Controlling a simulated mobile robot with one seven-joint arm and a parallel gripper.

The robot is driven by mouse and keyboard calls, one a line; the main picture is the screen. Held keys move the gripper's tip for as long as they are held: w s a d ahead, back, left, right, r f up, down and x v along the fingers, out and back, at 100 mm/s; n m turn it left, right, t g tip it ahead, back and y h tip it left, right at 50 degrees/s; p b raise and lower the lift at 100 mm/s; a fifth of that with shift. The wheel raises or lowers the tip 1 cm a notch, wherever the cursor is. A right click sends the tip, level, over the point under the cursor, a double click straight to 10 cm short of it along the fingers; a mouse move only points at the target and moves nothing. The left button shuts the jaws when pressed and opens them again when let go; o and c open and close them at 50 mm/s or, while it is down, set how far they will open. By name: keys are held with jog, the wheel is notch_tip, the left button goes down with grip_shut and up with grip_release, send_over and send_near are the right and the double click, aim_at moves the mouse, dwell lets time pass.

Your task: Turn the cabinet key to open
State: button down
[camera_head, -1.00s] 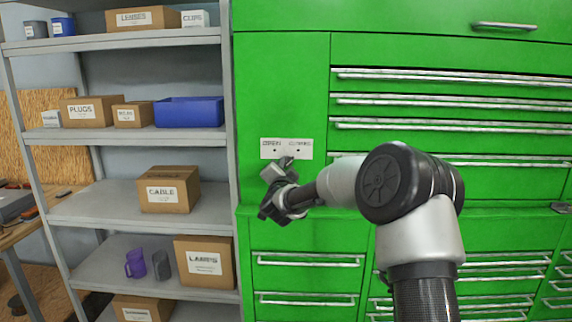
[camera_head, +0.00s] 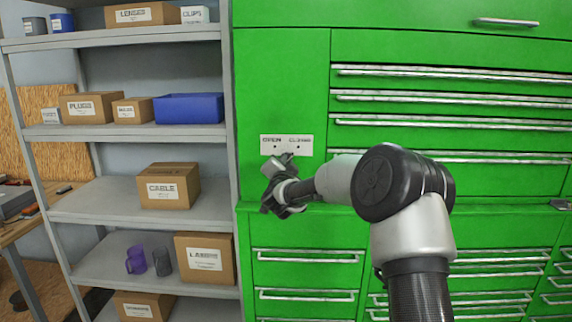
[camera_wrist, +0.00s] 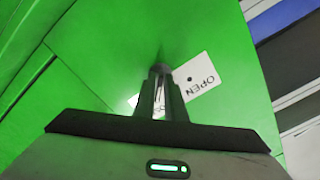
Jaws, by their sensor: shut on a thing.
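The green cabinet (camera_head: 284,85) carries a white plate (camera_head: 266,145) with an OPEN mark at left and a CLOSED mark at right, each with a small dark dot. My gripper (camera_head: 288,156) is at the lower edge of this plate. In the wrist view my gripper (camera_wrist: 160,72) points at the green face and its narrow fingers are closed together. The plate (camera_wrist: 204,92) shows there upside down, with OPEN right of the fingers and the rest partly covered by them. The key is not clearly visible; the fingers hide what they hold.
Green drawers with long metal handles (camera_head: 440,124) lie right of and below the plate. A ledge (camera_head: 340,210) sticks out under my gripper. A grey shelf (camera_head: 90,205) with boxes, a blue bin (camera_head: 189,108) and mugs stands close at left.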

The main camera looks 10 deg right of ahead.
jog(key=n, duration=1.7)
jog(key=shift+a+b, duration=0.1)
jog(key=shift+b, duration=0.25)
jog(key=shift+n, duration=0.5)
jog(key=c, duration=1.9)
grip_release()
